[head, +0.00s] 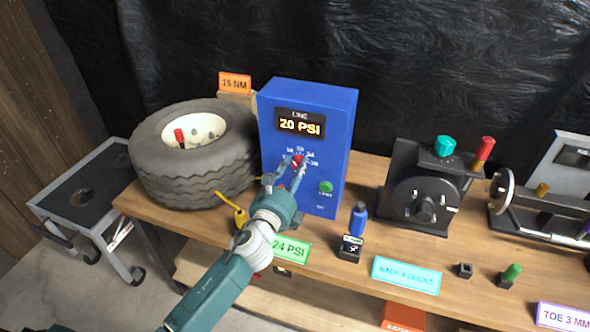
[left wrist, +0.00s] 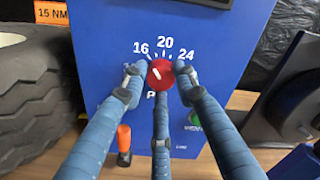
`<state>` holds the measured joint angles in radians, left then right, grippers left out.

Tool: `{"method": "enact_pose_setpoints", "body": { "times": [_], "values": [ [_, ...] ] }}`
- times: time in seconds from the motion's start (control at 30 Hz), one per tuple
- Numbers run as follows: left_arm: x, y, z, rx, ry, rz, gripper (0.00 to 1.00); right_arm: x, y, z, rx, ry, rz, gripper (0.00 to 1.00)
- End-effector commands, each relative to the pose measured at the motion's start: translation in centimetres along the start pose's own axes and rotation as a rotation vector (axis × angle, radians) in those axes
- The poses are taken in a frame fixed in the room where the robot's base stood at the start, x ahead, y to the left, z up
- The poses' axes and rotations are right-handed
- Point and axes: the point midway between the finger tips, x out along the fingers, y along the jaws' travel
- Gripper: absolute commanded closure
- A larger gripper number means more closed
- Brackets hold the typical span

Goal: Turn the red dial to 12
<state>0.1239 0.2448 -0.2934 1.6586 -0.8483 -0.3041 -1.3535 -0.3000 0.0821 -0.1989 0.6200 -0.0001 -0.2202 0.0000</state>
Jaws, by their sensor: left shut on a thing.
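The red dial (head: 298,160) is on the front of a blue box (head: 338,130) whose display (head: 300,123) reads 20 PSI. My left gripper (head: 292,165) reaches the dial from the front. In the left wrist view its three blue fingers close around the red dial (left wrist: 160,73), shut on it. The dial's white mark slants toward the upper left. The numbers 16, 20 and 24 show above the dial. The 12 cannot be made out, and the fingers cover part of the face. My right gripper is not in view.
A green button (head: 326,187) is at the dial's lower right. A tire (head: 195,165) stands close at left, and a yellow-handled tool (head: 240,215) lies near my arm. A blue-topped piece (head: 358,220) and a black dial unit (head: 425,190) are at right on the wooden bench.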

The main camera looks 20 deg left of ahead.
Motion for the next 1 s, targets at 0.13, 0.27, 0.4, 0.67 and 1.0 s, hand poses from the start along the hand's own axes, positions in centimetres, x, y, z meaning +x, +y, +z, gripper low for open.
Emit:
{"method": "enact_pose_setpoints", "body": {
  "times": [0.13, 0.27, 0.4, 0.67, 1.0],
  "values": [
    [0.21, -0.4, 0.85, -0.141, -0.014, -0.009, 0.97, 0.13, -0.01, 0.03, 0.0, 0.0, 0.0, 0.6],
    [0.21, -0.31, 0.88, -0.264, -0.014, -0.009, 0.97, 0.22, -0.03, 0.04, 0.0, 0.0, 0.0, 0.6],
    [0.22, -0.27, 0.9, -0.397, -0.014, -0.011, 0.97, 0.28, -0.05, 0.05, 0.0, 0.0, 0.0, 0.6],
    [0.23, -0.17, 0.92, -0.624, -0.014, -0.011, 0.97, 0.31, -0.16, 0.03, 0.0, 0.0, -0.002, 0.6],
    [0.23, -0.07, 0.9, -0.825, -0.013, -0.012, 0.97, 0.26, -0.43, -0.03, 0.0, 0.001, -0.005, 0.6]
  ]
}}
